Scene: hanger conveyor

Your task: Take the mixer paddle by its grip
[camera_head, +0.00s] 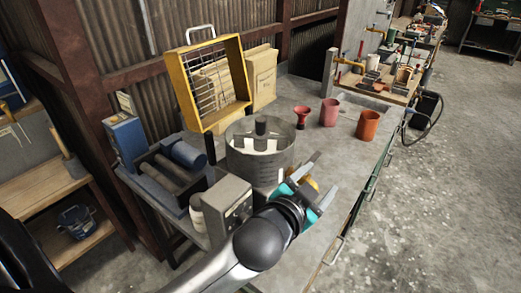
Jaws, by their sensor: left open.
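I cannot make out the mixer paddle with certainty. A dark upright cylinder (261,126) shows inside the round grey metal drum (250,162) on the bench; I cannot tell whether it is the paddle's grip. My left gripper (325,173) is open, just right of and in front of the drum, with its two fingers pointing to the upper right. A small orange-yellow thing (306,181) shows by the fingers, partly hidden by them; I cannot tell whether it lies between them or beyond them. My right gripper is not in view.
A yellow framed sieve (246,72) stands behind the drum. A red funnel-like piece (301,117), a pink cup (329,112) and an orange cup (368,125) stand beyond it. A grey box (229,209) stands left of my gripper. The bench is clear right of the gripper.

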